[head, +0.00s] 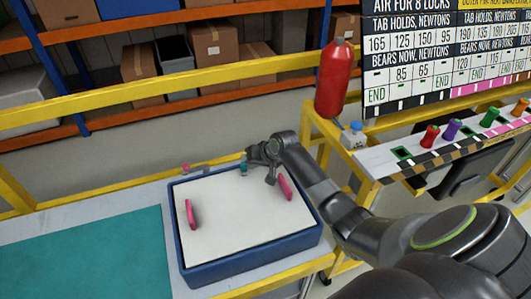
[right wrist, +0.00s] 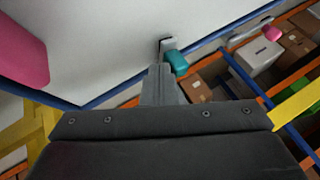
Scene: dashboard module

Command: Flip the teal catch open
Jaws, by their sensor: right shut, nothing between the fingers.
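The teal catch (head: 243,168) stands at the far edge of the white panel (head: 238,215), which lies in a blue-rimmed tray. In the right wrist view the teal catch (right wrist: 177,62) sits on a grey mount beside the blue rim. My right gripper (head: 253,155) is shut and empty, right beside the catch in the head view. In the right wrist view its fingertips (right wrist: 160,72) are just left of and below the teal piece. I cannot tell whether they touch it. My left gripper is not in view.
Two pink upright tabs, left (head: 191,214) and right (head: 285,187), stand on the white panel. A small pink piece (head: 185,168) sits by the far rim. A red cylinder (head: 335,80) stands behind on the right. A teal mat (head: 90,255) lies left of the tray.

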